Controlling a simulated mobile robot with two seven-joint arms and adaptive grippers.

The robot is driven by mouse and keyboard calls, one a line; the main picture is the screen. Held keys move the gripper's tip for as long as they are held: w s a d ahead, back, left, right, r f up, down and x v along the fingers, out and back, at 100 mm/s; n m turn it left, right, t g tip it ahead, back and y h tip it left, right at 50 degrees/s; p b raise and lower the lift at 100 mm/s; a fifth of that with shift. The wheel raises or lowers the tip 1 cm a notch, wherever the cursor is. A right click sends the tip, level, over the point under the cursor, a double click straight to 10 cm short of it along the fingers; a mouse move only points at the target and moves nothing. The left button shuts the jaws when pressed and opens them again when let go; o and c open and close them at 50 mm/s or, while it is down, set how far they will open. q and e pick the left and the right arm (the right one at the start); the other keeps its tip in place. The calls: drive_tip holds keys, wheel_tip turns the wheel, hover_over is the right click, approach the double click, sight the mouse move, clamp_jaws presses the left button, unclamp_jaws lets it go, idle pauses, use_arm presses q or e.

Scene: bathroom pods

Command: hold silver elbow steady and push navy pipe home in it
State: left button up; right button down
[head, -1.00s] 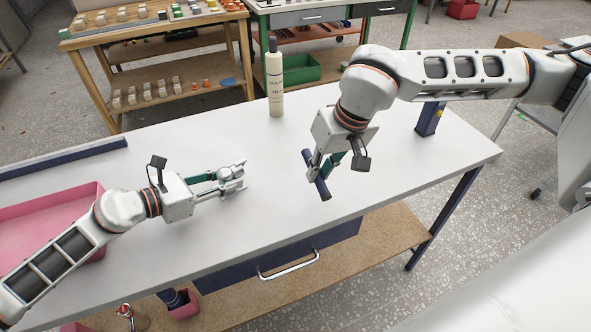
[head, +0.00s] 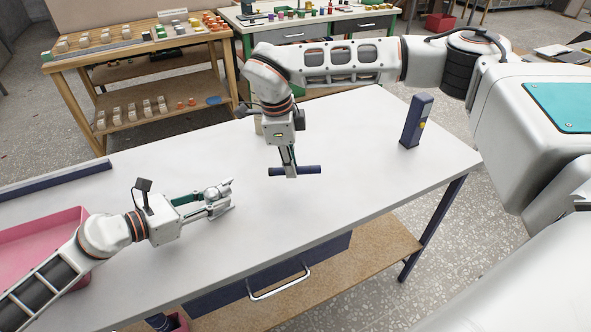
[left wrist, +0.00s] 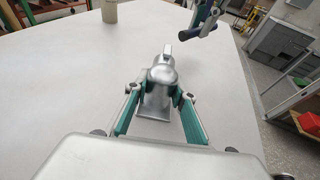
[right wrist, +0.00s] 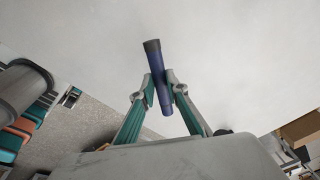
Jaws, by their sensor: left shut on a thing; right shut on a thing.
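The silver elbow (head: 216,197) is gripped by my left gripper (head: 212,200), low over the white table at the left. In the left wrist view the elbow (left wrist: 163,77) sits between the two fingers. The navy pipe (head: 308,170) is held by my right gripper (head: 290,173), to the right of the elbow and apart from it. The pipe lies roughly level, left to right in the head view. In the right wrist view the pipe (right wrist: 158,75) passes between the fingertips, with its dark end beyond them. It also shows in the left wrist view (left wrist: 195,32).
The white table (head: 370,190) is clear between the two grippers. A pink tray (head: 40,245) stands at the left. A navy upright block (head: 416,122) stands at the back right. A cream bottle (left wrist: 110,11) stands behind, mostly hidden by my right arm in the head view.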

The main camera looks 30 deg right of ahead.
drive_tip(key=m, duration=0.2)
drive_tip(key=w+m, duration=0.1)
drive_tip(key=m, duration=0.1)
drive_tip(key=w+m, duration=0.1)
drive_tip(key=m, duration=0.1)
drive_tip(key=shift+w+a+f+m+g+y, duration=0.1)
drive_tip(key=shift+f+m+g+y, duration=0.2)
drive_tip(key=shift+m+g, duration=0.1)
drive_tip(key=m, duration=0.2)
drive_tip(key=w+m, duration=0.1)
drive_tip(key=shift+m+y, duration=0.3)
drive_tip(key=shift+m, duration=0.1)
drive_tip(key=m, duration=0.2)
drive_tip(key=w+m, duration=0.1)
drive_tip(key=shift+a+f+m, duration=0.15)
drive_tip(key=shift+m, duration=0.25)
drive_tip(key=m, duration=0.2)
drive_tip(key=w+m, duration=0.1)
drive_tip(key=m, duration=0.3)
drive_tip(key=shift+w+a+f+m+y, duration=0.2)
drive_tip(key=shift+a+m+y, duration=0.1)
drive_tip(key=shift+m, duration=0.1)
drive_tip(key=m, duration=0.3)
drive_tip(key=w+m, duration=0.1)
drive_tip(key=m, duration=0.2)
drive_tip(key=shift+a+t, duration=0.2)
drive_tip(key=shift+t, duration=0.2)
